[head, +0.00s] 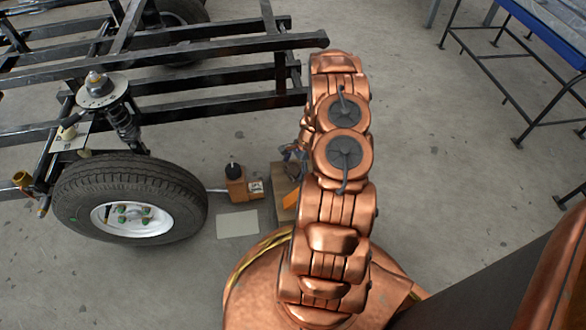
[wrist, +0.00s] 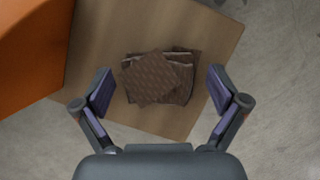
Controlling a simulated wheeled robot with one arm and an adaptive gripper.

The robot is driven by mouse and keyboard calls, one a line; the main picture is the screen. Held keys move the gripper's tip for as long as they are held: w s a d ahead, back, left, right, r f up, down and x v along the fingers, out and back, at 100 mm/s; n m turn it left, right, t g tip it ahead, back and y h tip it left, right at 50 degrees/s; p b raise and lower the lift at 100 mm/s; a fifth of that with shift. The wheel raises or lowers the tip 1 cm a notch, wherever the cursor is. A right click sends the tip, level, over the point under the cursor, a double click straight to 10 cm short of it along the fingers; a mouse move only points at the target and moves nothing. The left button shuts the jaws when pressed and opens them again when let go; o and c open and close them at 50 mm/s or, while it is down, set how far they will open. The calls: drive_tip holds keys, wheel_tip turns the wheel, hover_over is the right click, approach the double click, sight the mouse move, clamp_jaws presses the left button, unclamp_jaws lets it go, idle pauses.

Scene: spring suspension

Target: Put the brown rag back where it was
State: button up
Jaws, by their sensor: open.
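The brown rag (wrist: 158,78) lies folded in a rumpled pile on a light brown wooden board (wrist: 205,45) in the wrist view. My gripper (wrist: 160,92) is open, with one finger on each side of the rag and its fingers apart from it. The rag is not between closed jaws. In the head view my arm hides the rag and most of the wooden board (head: 280,208); a small part of my gripper (head: 292,153) shows at the arm's left edge.
An orange object (wrist: 30,50) stands beside the rag at the wrist view's left. A blue-edged table (head: 545,30) is at upper right. Open floor lies between.

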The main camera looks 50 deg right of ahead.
drive_tip(key=p+v, duration=0.4)
drive_tip(key=v, duration=0.8)
drive_tip(key=s+a+r+n+g+h, duration=0.1)
drive_tip(key=a+r+n+g, duration=0.2)
drive_tip(key=a+r+n, duration=1.55)
drive_tip(key=s+a+r+n+g+h, duration=0.1)
drive_tip(key=s+a+r, duration=0.8)
drive_tip(key=s, duration=0.2)
drive_tip(key=s+a+r+n+h, duration=0.1)
drive_tip(key=s+a+r+h, duration=0.1)
drive_tip(key=s+a+r, duration=0.7)
drive_tip(key=s+a, duration=0.1)
drive_tip(key=s, duration=0.1)
drive_tip(key=shift+s+n+g, duration=0.35)
drive_tip(key=shift+g, duration=0.05)
drive_tip(key=shift+r, duration=0.1)
